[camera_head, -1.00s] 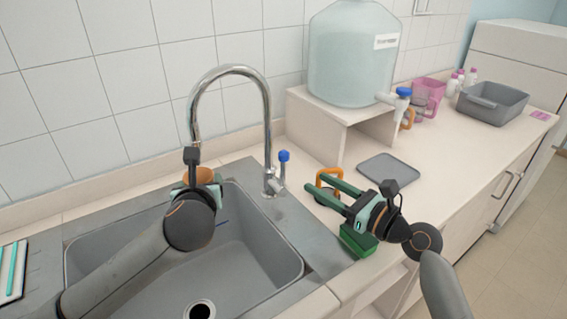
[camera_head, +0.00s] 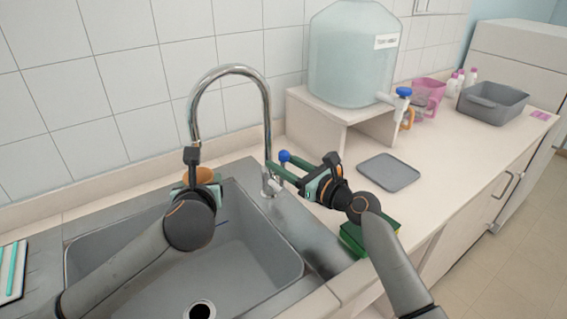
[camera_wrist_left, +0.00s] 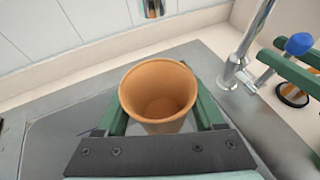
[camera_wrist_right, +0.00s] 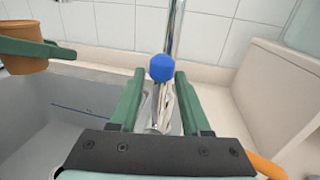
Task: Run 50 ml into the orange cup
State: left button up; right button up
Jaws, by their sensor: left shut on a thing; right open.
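The orange cup (camera_wrist_left: 160,92) is upright and empty between the fingers of my left gripper (camera_wrist_left: 160,110), which is shut on it. In the head view the cup (camera_head: 205,174) is partly hidden by my left wrist, near the spout end of the chrome faucet (camera_head: 266,112). Whether it is right under the spout is hidden. My right gripper (camera_head: 278,163) is open at the faucet's blue-tipped lever. In the right wrist view the blue knob (camera_wrist_right: 162,67) shows between the fingertips; contact cannot be told.
The grey sink (camera_head: 250,240) lies below my left arm. A green sponge (camera_head: 352,238) sits at the counter edge under my right arm. A large water jug (camera_head: 352,60) with a tap stands on a raised shelf. A grey mat (camera_head: 388,172) and grey bin (camera_head: 493,103) are to the right.

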jog(key=shift+c, duration=0.3)
grip_shut()
jog(key=shift+r, duration=0.1)
dwell(1.0)
